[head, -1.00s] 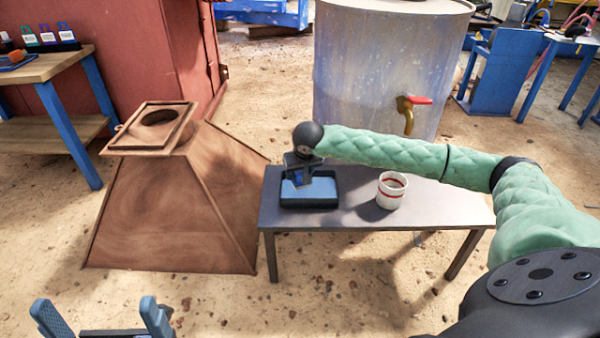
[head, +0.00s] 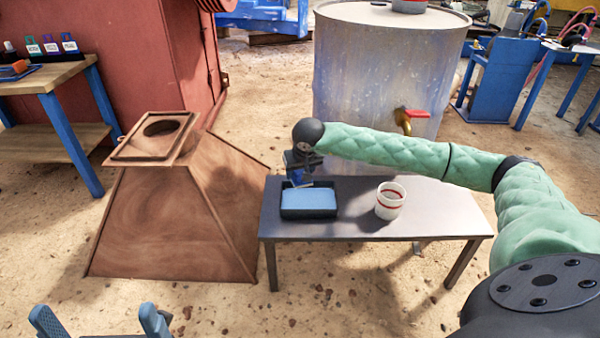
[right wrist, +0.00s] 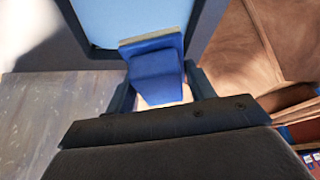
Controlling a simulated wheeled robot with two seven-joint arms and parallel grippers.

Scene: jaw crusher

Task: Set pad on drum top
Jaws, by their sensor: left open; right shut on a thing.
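The pad (right wrist: 155,68) is a blue block with a grey-green face. It is in my right gripper (right wrist: 160,95), which is shut on it. In the head view my right gripper (head: 300,178) holds the pad just above the far-left part of a black tray (head: 308,215) with a light blue inside. The drum (head: 385,75) is a large, stained blue-grey barrel behind the table. Its flat top (head: 365,14) shows at the upper edge of the head view. My left gripper (head: 98,326) is open and empty at the bottom left.
A white cup (head: 390,202) with red bands stands on the grey table (head: 350,222), right of the tray. A brown hopper (head: 170,215) stands left of the table. A brass tap with a red handle (head: 416,114) sticks out of the drum. A grey object (head: 409,5) sits on the drum top.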

